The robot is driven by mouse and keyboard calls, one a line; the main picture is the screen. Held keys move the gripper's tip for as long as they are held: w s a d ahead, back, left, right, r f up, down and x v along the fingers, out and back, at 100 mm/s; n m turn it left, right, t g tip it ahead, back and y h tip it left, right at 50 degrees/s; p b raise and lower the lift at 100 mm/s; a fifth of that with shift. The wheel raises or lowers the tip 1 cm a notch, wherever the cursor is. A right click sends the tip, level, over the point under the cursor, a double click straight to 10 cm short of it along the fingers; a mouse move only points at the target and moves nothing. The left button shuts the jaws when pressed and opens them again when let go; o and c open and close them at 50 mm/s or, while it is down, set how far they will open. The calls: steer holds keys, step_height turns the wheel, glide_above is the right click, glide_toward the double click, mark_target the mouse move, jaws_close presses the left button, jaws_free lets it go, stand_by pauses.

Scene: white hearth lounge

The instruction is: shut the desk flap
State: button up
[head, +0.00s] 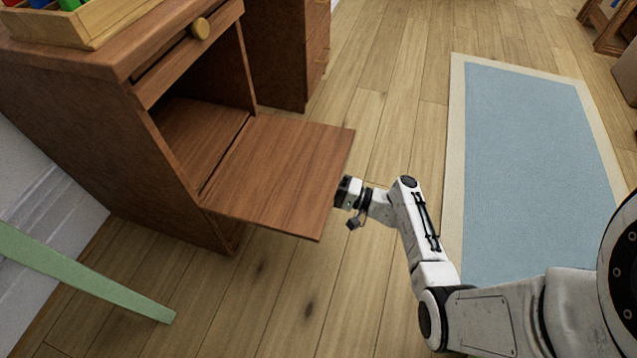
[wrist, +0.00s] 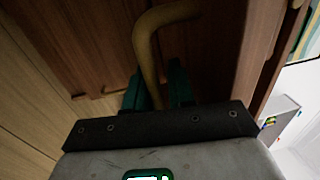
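The desk flap (head: 281,174) is a brown wooden panel hinged at the lower front of the desk (head: 95,130). It is folded down and out, about level, so the compartment behind it (head: 203,125) stands open. My gripper (head: 345,192) is at the flap's outer edge, its fingertips hidden there in the head view. In the wrist view, a curved tan handle (wrist: 147,52) on dark wood runs down between my green fingers (wrist: 157,90). The fingers appear shut on it.
A wooden tray with coloured items (head: 75,22) sits on the desktop. A round knob (head: 200,28) is on the drawer above the compartment. A pale green leg (head: 85,275) crosses the floor at lower left. A blue rug (head: 535,170) lies right; the floor around the flap is clear.

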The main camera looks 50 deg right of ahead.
jaws_close()
steer(key=shift+r, duration=0.1)
